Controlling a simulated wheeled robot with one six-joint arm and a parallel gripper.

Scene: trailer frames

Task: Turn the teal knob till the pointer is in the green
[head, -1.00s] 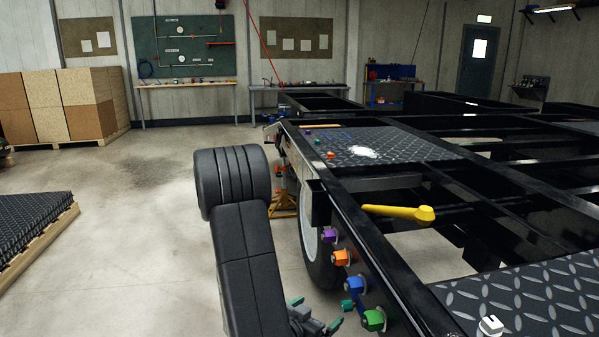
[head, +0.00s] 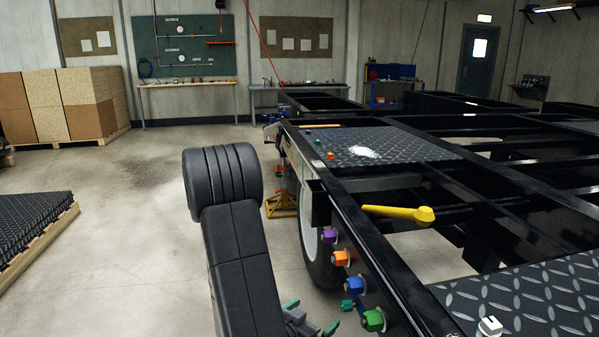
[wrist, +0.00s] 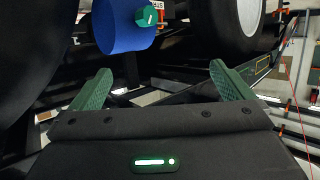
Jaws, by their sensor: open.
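The teal knob (wrist: 146,16) shows at the top of the wrist view, with a white mark on its face. It sits at the end of a blue cylinder (wrist: 122,32). In the head view the small teal knob (head: 348,305) is beside the frame rail, between a blue and a green fitting. My gripper (wrist: 160,70) is open and empty, with green fingers spread wide. The knob is beyond the fingertips, apart from them. In the head view my gripper (head: 312,316) is just left of the knob. I cannot make out a pointer scale or green zone.
Purple (head: 328,236), orange (head: 341,257), blue (head: 354,285) and green (head: 373,319) fittings line the black rail (head: 375,255).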

